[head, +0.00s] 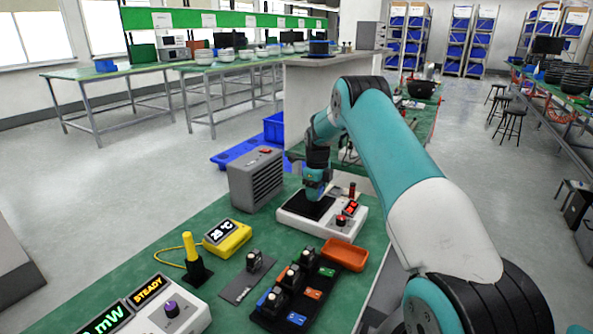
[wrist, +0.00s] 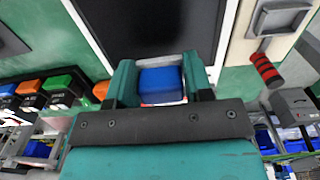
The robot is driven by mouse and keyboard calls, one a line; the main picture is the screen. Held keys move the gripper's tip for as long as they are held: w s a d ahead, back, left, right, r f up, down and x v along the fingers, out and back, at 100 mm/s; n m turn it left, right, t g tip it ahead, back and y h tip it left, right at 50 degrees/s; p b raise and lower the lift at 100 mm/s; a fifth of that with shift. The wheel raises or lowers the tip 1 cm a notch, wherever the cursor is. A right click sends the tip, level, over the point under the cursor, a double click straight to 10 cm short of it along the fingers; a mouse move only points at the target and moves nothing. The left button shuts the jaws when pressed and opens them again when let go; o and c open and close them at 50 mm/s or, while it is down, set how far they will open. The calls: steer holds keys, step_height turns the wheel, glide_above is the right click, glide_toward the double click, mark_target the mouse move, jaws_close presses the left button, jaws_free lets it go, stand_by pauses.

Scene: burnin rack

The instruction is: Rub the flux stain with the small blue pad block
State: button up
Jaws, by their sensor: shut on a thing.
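My gripper (head: 315,192) reaches down over the black plate (head: 300,208) on top of a white bench unit (head: 345,222). In the wrist view my gripper (wrist: 160,68) is shut on the small blue pad block (wrist: 161,86), which sits between its two fingers. The black plate (wrist: 150,28) fills the upper middle of that view, just beyond the pad. I cannot tell whether the pad touches the plate. I cannot make out the flux stain in either view; the gripper may cover it.
A grey ribbed box (head: 256,180) stands left of the white unit. An orange tray (head: 345,254) and a black rack of modules (head: 292,305) are in front. A yellow thermometer (head: 227,238) and a yellow-handled tool (head: 190,248) stand at left. A red-banded lever (wrist: 266,68) rises beside the plate.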

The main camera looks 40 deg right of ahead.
steer(key=shift+s+d+r+p, duration=0.2)
steer(key=shift+d+r+p, duration=0.05)
steer(key=shift+r, duration=0.2)
steer(key=shift+s+d+r+p, duration=0.15)
steer(key=shift+d+r+p, duration=0.1)
steer(key=shift+r, duration=0.2)
steer(key=shift+r+p, duration=1.2)
steer(key=shift+r, duration=0.75)
